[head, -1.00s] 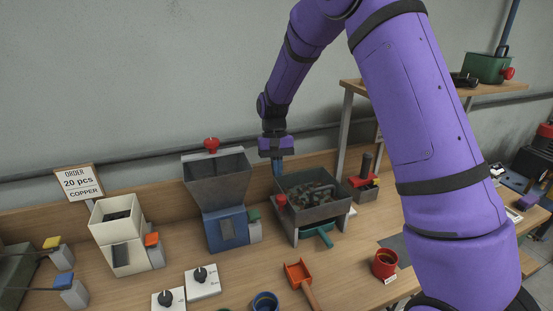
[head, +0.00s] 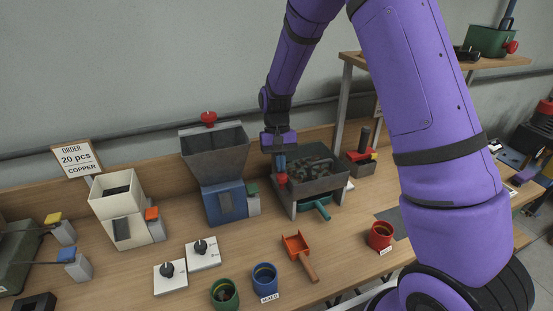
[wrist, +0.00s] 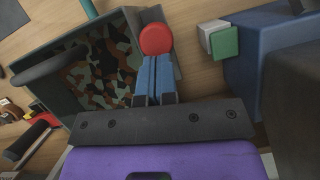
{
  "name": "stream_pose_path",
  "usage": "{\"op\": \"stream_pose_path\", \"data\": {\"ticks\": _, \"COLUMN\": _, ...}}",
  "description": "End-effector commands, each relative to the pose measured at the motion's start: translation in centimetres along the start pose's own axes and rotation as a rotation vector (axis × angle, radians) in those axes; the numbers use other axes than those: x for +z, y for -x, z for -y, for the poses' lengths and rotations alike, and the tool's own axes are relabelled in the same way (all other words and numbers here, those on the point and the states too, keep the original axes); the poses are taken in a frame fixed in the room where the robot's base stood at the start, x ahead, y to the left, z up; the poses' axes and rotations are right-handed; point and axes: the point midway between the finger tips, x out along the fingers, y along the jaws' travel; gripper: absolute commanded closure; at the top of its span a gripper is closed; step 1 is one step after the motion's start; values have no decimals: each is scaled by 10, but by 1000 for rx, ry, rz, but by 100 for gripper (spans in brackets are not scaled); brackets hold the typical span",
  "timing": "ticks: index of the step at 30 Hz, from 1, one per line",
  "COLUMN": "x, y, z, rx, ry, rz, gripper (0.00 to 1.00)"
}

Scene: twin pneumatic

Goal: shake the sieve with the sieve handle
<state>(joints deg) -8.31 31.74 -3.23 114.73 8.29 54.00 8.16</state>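The sieve (head: 335,183) is a dark grey open box on a stand, holding dark and brown pieces. Its handle has a red knob (head: 282,179) on the left side of the box. In the wrist view the red knob (wrist: 156,38) stands beside the sieve's wall (wrist: 131,40). My gripper (head: 281,171) is upright just above the knob in the head view. Its blue fingers (wrist: 155,58) lie side by side with only a thin line between them, tips at the knob's edge. The knob is beyond the tips, not between them. Whether they touch it I cannot tell.
A hopper on a blue base (head: 224,203) stands left of the sieve. An orange scoop (head: 296,244), a red cup (head: 380,236) and two cups lie in front. A shelf post (head: 344,110) rises behind right.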

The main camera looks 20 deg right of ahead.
Motion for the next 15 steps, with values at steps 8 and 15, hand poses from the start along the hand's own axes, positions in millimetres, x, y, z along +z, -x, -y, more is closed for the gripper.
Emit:
{"op": "stream_pose_path", "data": {"ticks": 8, "x": 34, "y": -13, "z": -6, "rx": 0, "ry": 1, "rz": 2, "gripper": 100}}
{"op": "stream_pose_path", "data": {"ticks": 15, "x": 35, "y": -14, "z": -6, "rx": 0, "ry": 0, "rz": 1, "gripper": 100}}
